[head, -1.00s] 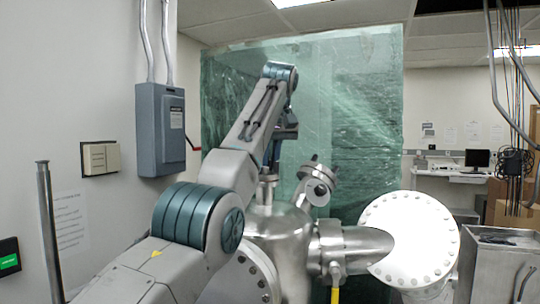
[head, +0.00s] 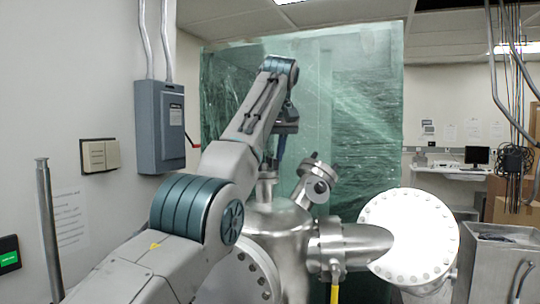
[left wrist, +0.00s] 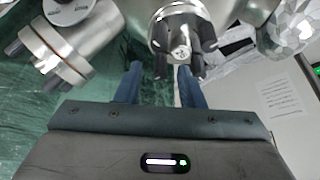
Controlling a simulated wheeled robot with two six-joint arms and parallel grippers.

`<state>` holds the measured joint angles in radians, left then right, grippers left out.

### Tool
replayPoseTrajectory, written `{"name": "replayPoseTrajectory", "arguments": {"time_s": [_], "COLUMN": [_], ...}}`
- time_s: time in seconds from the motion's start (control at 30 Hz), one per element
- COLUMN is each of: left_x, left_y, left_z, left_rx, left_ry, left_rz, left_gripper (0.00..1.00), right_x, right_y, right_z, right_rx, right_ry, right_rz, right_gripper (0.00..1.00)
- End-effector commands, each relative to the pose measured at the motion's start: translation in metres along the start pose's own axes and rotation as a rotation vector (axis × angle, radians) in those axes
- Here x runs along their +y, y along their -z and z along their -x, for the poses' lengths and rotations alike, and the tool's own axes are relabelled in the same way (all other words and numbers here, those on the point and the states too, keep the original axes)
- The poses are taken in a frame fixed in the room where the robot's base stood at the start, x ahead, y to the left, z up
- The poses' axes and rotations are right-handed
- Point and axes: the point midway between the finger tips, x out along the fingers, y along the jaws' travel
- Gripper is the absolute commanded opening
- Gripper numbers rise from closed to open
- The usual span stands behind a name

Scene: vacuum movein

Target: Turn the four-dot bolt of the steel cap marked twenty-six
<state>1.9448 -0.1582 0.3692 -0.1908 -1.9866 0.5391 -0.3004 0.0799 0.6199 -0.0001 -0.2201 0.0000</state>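My left gripper (left wrist: 158,84) is open in the left wrist view, with two blue fingers apart and nothing between them. Its fingertips point at a small steel cap (left wrist: 181,53) with several dark bolts around it, just beyond them. I cannot see contact. A round steel flange (left wrist: 58,54) with dark bolts is at upper left; its lettering is too small to read. I cannot make out a twenty-six or four dots. In the head view, the left gripper (head: 279,149) is partly hidden by its arm, above the steel vessel (head: 280,222). The right gripper is out of view.
An angled bolted port (head: 317,181) stands right of the left gripper. A large bright bolted disc (head: 410,235) is at the vessel's right. A green plastic sheet (head: 350,110) hangs behind. A grey electrical box (head: 160,130) is on the left wall; a metal post (head: 48,225) stands at left.

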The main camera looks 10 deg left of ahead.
Motion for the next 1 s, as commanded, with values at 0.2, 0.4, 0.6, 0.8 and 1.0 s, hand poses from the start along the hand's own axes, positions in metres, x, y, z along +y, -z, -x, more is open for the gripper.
{"name": "replayPoseTrajectory", "arguments": {"time_s": [0.2,0.4,0.6,0.8,1.0], "left_x": [0.000,0.000,0.000,0.000,0.000], "left_y": [0.001,0.002,0.001,0.000,0.000], "left_z": [0.048,0.084,0.098,0.099,0.099], "left_rx": [0.002,0.001,-0.001,0.000,0.000], "left_ry": [-0.001,-0.001,0.001,0.000,0.000], "left_rz": [-0.001,-0.001,0.000,0.000,0.000], "left_gripper": [0.35,0.35,0.35,0.35,0.35], "right_x": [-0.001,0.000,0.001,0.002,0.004], "right_y": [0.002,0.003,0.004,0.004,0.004], "right_z": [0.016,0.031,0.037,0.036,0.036], "right_rx": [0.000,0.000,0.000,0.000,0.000], "right_ry": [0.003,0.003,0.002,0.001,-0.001], "right_rz": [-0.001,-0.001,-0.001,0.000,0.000], "right_gripper": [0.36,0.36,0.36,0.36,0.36]}}
